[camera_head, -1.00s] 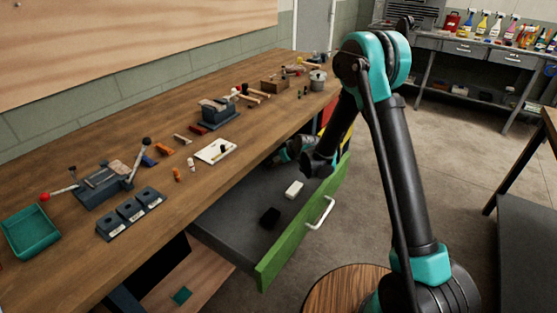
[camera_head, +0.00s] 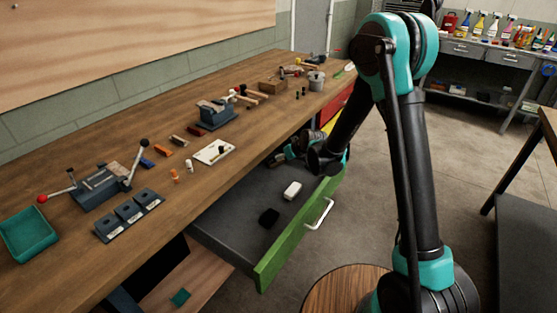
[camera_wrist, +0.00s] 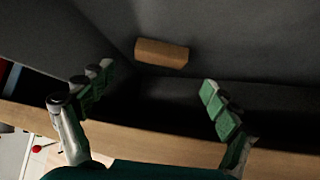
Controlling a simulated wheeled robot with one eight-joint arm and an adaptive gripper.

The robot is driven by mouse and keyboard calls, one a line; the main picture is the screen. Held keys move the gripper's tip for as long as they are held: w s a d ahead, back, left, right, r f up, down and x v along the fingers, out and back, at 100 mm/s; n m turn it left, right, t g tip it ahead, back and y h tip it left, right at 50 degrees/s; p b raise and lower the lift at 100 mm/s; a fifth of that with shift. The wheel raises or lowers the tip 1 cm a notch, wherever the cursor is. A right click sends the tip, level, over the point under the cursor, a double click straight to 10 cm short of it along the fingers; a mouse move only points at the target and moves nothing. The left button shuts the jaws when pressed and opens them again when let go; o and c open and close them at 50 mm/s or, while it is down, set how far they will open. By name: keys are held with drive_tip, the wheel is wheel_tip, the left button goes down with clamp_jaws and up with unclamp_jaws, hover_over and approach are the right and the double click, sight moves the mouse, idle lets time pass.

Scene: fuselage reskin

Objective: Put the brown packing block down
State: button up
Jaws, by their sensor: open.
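A brown packing block (camera_wrist: 161,53) lies on the dark grey surface inside the open drawer, near a corner line, in the wrist view. My gripper (camera_wrist: 157,92) is open, with its green-padded fingers wide apart and nothing between them; the block is apart from them, beyond the fingertips. In the head view my gripper (camera_head: 285,155) is at the bench edge, over the far end of the drawer (camera_head: 225,218). My arm and the bench edge hide the block in that view.
A white block (camera_head: 292,190) and a black block (camera_head: 269,217) lie in the drawer. Its green front (camera_head: 285,250) has a white handle (camera_head: 319,214). The wooden bench (camera_head: 225,165) overhangs the drawer and carries several tools, a teal tray (camera_head: 28,235) and small parts.

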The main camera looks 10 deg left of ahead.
drive_tip(key=v, duration=0.6)
drive_tip(key=s+d+r+m+h, duration=0.2)
drive_tip(key=s+d, duration=0.2)
drive_tip(key=d, duration=0.6)
drive_tip(key=s+d+r+m+h, duration=0.15)
drive_tip(key=s+d, duration=0.25)
drive_tip(key=d, duration=0.6)
drive_tip(key=s+d+f+m+g+h, duration=0.1)
drive_tip(key=s+d+m, duration=0.5)
drive_tip(key=s+d, duration=1.1)
drive_tip(key=shift+s+f+g+h, duration=0.4)
drive_tip(key=shift+s+f+h, duration=0.1)
drive_tip(key=shift+h, duration=0.55)
